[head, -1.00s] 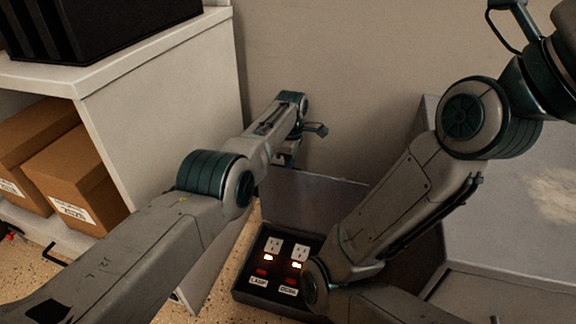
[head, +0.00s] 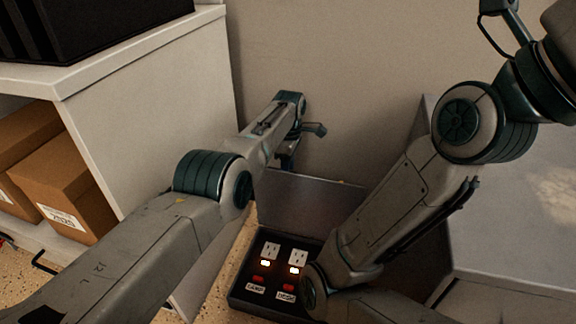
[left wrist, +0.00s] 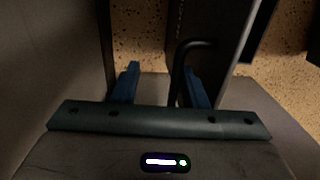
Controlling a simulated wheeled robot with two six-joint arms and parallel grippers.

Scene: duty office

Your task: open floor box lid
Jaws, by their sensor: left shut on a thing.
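The floor box (head: 238,297) is a dark box on the floor, low in the middle of the head view. Two sockets and two red switches, labelled LAMP and DESK, show inside it. Its grey lid (head: 315,203) stands raised at the back edge. My left gripper (head: 288,155) is at the lid's upper left corner, its fingers mostly hidden. In the left wrist view my blue fingers (left wrist: 160,80) are shut on a thin black bent handle (left wrist: 188,55), beside a dark panel. My right arm crosses over the box's right side and hides it; its gripper is out of view.
A white shelf unit (head: 150,110) with cardboard boxes (head: 68,190) stands close on the left. A beige wall (head: 340,70) is right behind the lid. A grey cabinet-like surface (head: 520,230) bounds the right. Speckled floor (head: 100,275) shows at lower left.

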